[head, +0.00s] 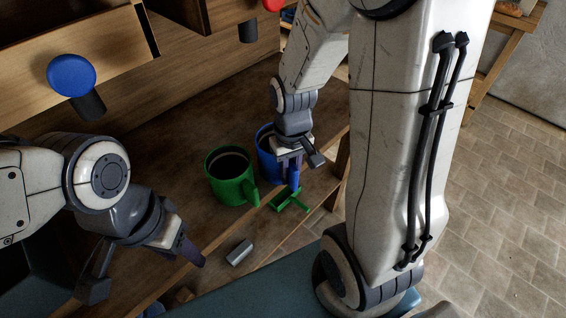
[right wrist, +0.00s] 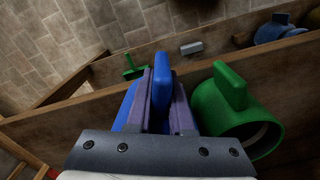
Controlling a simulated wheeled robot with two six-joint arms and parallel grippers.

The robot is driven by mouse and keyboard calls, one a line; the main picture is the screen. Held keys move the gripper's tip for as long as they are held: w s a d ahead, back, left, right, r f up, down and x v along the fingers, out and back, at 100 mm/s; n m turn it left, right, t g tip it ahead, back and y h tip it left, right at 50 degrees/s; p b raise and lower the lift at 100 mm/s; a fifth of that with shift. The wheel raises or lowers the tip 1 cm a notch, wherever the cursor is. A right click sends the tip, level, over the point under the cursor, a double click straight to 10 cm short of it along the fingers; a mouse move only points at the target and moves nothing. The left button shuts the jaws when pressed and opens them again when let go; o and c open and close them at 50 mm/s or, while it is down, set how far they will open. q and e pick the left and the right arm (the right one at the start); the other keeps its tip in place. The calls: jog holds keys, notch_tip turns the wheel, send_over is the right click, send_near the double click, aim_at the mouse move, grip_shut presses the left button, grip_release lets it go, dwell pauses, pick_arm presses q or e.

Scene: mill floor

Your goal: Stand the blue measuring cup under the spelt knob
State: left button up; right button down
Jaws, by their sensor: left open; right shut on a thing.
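The blue measuring cup (head: 264,141) stands upright on the wooden counter, right of a green cup. My right gripper (head: 289,178) is shut on its handle, pointing down. In the right wrist view the blue handle (right wrist: 161,85) sits between the purple fingers; the cup body (right wrist: 124,112) is mostly hidden behind them. A blue knob (head: 71,75) is on the left drawer front and a red knob (head: 272,5) at the top edge, each with a dark spout-like cylinder below. No label tells which is spelt. My left gripper (head: 191,254) is open and empty over the counter's front left.
The green cup (head: 230,176) is close beside the blue cup; it also shows in the right wrist view (right wrist: 225,110). A small green piece (head: 289,200) and a grey block (head: 239,252) lie near the front edge. The counter below the blue knob looks clear.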

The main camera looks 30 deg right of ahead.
jog(key=shift+w, duration=0.35)
jog(key=shift+w+f+b, duration=0.15)
jog(key=shift+w+b, duration=0.05)
jog(key=shift+w, duration=0.95)
jog(key=shift+w+f+b, duration=0.1)
jog(key=shift+w+b, duration=0.1)
jog(key=shift+w, duration=0.95)
jog(key=w, duration=0.7)
jog(key=w+f, duration=0.1)
jog(key=w, duration=0.2)
jog(key=shift+w+d, duration=0.3)
jog(key=shift+w, duration=0.05)
jog(key=shift+w+f+b, duration=0.15)
jog(key=shift+f+b, duration=0.1)
jog(key=shift+b, duration=0.1)
jog(key=shift+f, duration=0.6)
jog(key=c, duration=0.7)
grip_release()
